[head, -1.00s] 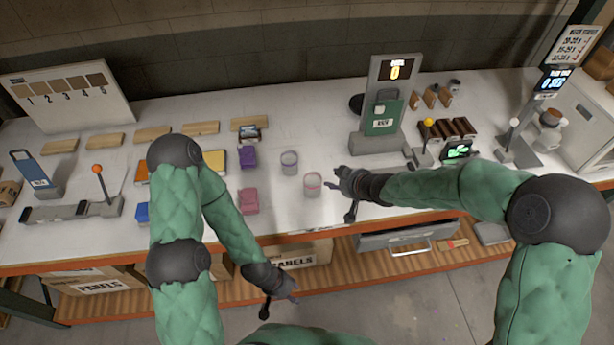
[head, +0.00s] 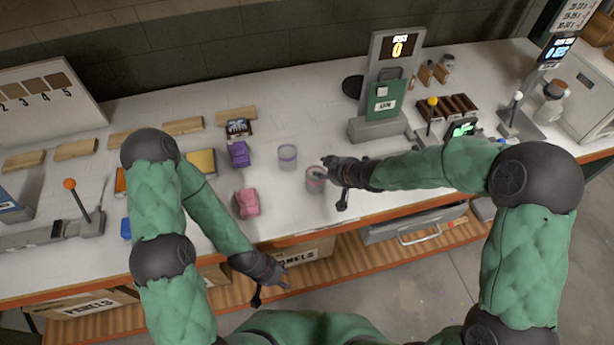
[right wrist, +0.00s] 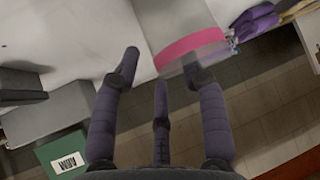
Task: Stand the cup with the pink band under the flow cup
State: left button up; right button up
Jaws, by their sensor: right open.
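The cup with the pink band (head: 314,181) stands upright on the white table near its front edge. It also shows large in the right wrist view (right wrist: 178,25), its pink band at the near end. My right gripper (head: 325,172) is at the cup's right side and partly covers it. In the right wrist view its fingers (right wrist: 160,70) are spread, with one fingertip overlapping the band; contact cannot be told. What looks like the flow cup (head: 553,92) is on a stand at the far right. My left gripper (head: 272,290) hangs below the table's front edge, its fingers too small to read.
A second cup with a violet band (head: 287,154) stands just behind and left. A purple block (head: 239,153) and a pink block (head: 247,203) lie further left. A grey scale with a green card (head: 383,105) and a dark rack (head: 458,106) stand between the cups and the stand.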

jog(key=shift+w+a+f, duration=0.15)
jog(key=shift+w+f, duration=0.05)
jog(key=shift+s+d+r, duration=0.15)
jog(key=shift+s+d, duration=0.05)
jog(key=shift+d, duration=0.1)
jog(key=c, duration=0.3)
grip_shut()
